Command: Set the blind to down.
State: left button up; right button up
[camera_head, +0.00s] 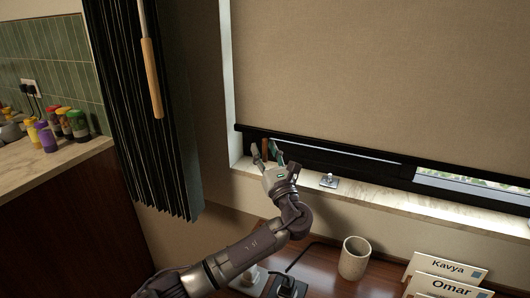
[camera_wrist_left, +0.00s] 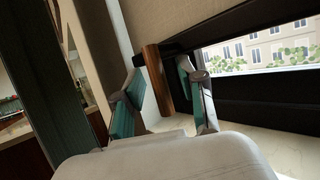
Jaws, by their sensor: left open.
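The beige blind (camera_head: 370,70) covers most of the window in the head view. Its dark bottom bar (camera_head: 320,152) hangs a little above the sill, with a strip of daylight below it at the right. A wooden handle (camera_head: 265,147) stands near the bar's left end; it also shows in the left wrist view (camera_wrist_left: 158,85). My left gripper (camera_head: 267,158) is open at the handle. In the left wrist view its teal-padded fingers (camera_wrist_left: 162,80) are on either side of the handle, and I cannot tell whether they touch it. My right gripper is not in view.
A dark pleated curtain (camera_head: 150,130) with a wooden wand (camera_head: 152,77) hangs left of the window. A small metal fitting (camera_head: 328,181) sits on the sill (camera_head: 410,200). A mug (camera_head: 354,259) and name cards (camera_head: 440,275) stand on the desk below. Bottles (camera_head: 70,122) stand on the left counter.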

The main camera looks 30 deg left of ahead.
pick_arm(q)
notch_tip(320, 180, up, 10)
jog(key=shift+f, duration=0.1)
jog(key=shift+d, duration=0.1)
dwell(0.4)
